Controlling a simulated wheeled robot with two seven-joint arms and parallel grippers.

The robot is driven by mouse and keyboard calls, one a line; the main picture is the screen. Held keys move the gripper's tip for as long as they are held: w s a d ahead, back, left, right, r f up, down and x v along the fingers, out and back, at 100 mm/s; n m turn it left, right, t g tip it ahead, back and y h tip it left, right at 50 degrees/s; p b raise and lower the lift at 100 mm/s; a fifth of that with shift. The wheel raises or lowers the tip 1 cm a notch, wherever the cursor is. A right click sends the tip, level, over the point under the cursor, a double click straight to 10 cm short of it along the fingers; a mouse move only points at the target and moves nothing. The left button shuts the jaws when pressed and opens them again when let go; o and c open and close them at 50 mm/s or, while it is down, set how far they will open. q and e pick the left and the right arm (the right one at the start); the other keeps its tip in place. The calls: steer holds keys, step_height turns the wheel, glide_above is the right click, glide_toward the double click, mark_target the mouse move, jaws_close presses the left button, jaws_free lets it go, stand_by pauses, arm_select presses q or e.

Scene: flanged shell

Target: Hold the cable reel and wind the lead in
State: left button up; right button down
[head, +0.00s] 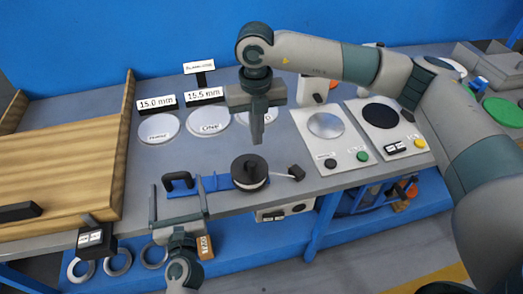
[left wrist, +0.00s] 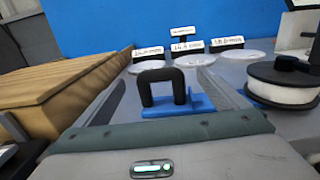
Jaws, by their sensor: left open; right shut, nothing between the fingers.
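The cable reel (head: 249,172) is a black-and-white drum on the bench, with a blue base (head: 212,184) and a black arched handle (head: 179,181) to its left. A short lead runs right from the drum to a dark plug (head: 296,172). My left gripper (head: 177,186) is open at the handle, one finger to each side. In the left wrist view the handle (left wrist: 163,84) stands upright between the fingers, not clasped; the drum (left wrist: 284,84) is at the right. My right gripper (head: 257,141) is shut and empty, pointing down above the drum, apart from it.
Labelled round plates (head: 159,128) lie behind the reel. Two control panels (head: 328,134) with buttons stand right of the plug. A wooden-sided box (head: 70,150) fills the left. Rings (head: 118,262) lie on the lower shelf. Bare bench shows between plates and reel.

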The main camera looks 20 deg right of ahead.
arm_select(q)
steer(key=s, duration=0.8)
steer(key=shift+s, duration=0.25)
